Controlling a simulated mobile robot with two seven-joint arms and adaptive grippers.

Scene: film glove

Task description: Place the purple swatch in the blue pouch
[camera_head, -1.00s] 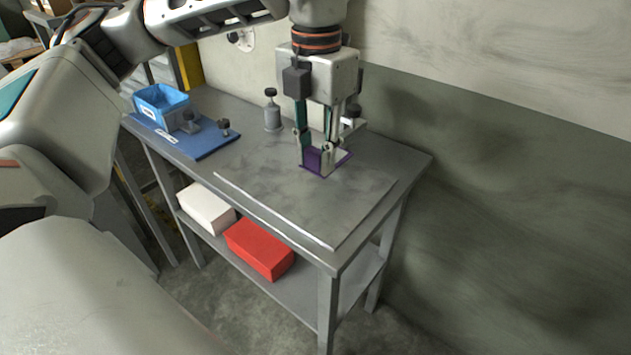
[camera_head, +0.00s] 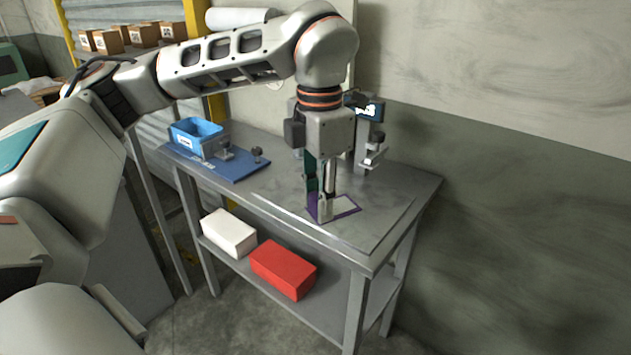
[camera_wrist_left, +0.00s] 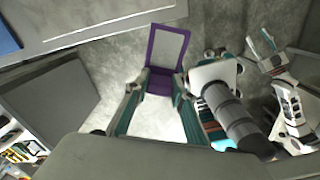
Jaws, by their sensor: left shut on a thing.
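The purple swatch (camera_head: 347,205) is a flat piece with a purple border and a pale middle. My left gripper (camera_head: 322,214) is shut on one end of it, near the table's front side; its height above the table is hard to judge. In the left wrist view the swatch (camera_wrist_left: 151,47) sticks out beyond the left fingertips (camera_wrist_left: 160,88). The blue pouch (camera_head: 196,133) is an open-topped blue box with a white label, at the table's left end, well left of the gripper. My right gripper (camera_wrist_left: 262,43) shows small in the wrist view, fingers apart, away from the swatch.
A blue board (camera_head: 237,171) with small dark-knobbed fixtures lies by the pouch. A grey device with a small screen (camera_head: 368,112) stands behind the gripper. A white box (camera_head: 229,233) and a red box (camera_head: 284,270) sit on the lower shelf.

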